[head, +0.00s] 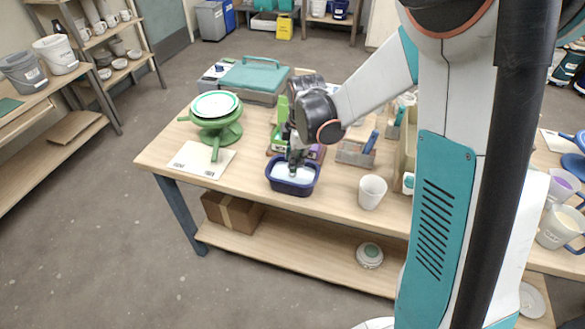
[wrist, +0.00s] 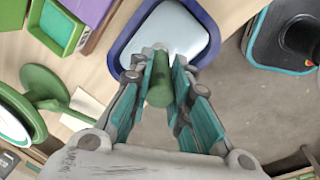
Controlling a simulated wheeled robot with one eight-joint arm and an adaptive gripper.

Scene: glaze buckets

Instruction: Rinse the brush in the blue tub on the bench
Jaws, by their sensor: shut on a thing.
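The blue tub (head: 291,188) stands near the bench's front edge, with pale, whitish liquid inside. Its dark blue rim also shows in the wrist view (wrist: 118,42). My gripper (head: 294,163) points down at the tub. In the wrist view my gripper (wrist: 160,72) is shut around a thick green handle (wrist: 160,85), which looks like the brush. The handle overlaps the tub's near side in that view. The brush's lower end is hidden, so I cannot tell whether it touches the liquid.
On the wooden bench (head: 240,180), a green turntable (head: 222,135) and a white card (head: 193,166) lie left of the tub. A white cup (head: 372,191) and a grey caddy (head: 350,156) stand right. A teal-lidded case (head: 255,77) is behind.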

